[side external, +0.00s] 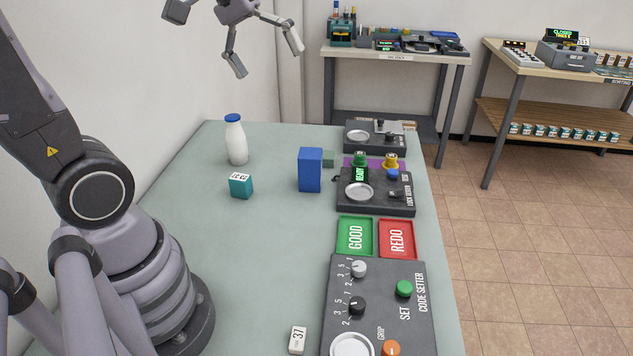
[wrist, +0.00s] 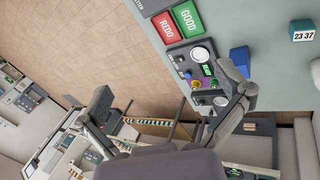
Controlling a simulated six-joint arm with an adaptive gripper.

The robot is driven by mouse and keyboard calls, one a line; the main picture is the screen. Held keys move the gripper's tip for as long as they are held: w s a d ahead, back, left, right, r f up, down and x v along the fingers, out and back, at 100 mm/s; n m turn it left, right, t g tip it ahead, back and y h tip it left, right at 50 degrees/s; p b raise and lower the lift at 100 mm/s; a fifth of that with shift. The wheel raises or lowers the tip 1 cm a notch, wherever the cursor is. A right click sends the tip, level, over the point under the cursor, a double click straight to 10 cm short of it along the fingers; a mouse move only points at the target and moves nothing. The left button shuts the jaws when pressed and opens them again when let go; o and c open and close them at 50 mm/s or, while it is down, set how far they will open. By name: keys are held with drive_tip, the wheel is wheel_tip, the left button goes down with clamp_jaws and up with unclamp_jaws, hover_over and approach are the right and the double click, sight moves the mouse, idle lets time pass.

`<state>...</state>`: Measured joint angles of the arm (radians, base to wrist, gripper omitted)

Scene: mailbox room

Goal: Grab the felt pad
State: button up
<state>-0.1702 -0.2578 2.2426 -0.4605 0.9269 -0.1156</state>
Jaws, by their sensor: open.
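I cannot tell for certain which thing is the felt pad. My gripper (side external: 267,57) is high above the far end of the table, fingers spread and empty, apart from everything. In the wrist view its open fingers (wrist: 168,88) frame the floor and the table edge; the blue box (wrist: 240,60) is beyond the right finger.
A white bottle with blue cap (side external: 236,142) and a teal numbered cube (side external: 241,186) stand on the left. Green GOOD (side external: 355,237) and red REDO (side external: 397,239) trays lie by the code setter (side external: 380,300). The table's middle is clear.

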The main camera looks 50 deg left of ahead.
drive_tip(key=w+a+f+n+h, duration=0.2)
drive_tip(key=w+n, duration=0.2)
drive_tip(key=w, duration=0.3)
drive_tip(key=w+a+f+n+h, duration=0.1)
drive_tip(key=w+a+f+n, duration=0.15)
drive_tip(key=w, duration=0.45)
drive_tip(key=n+t+y, duration=0.1)
drive_tip(key=n+t, duration=0.7)
drive_tip(key=n, duration=1)
hover_over(328, 155)
drive_tip(key=s+a, duration=0.1)
drive_tip(key=s, duration=0.3)
wheel_tip(328, 155, down, 26)
drive_tip(key=shift+n+t+y, duration=0.3)
drive_tip(key=shift+n+t, duration=0.1)
drive_tip(key=shift+n, duration=0.15)
drive_tip(key=f, duration=0.6)
drive_tip(key=shift+a+f, duration=0.2)
drive_tip(key=shift+a, duration=0.2)
drive_tip(key=shift+f, duration=0.6)
drive_tip(key=x, duration=0.5)
drive_tip(key=shift+f, duration=0.35)
drive_tip(key=c, duration=1)
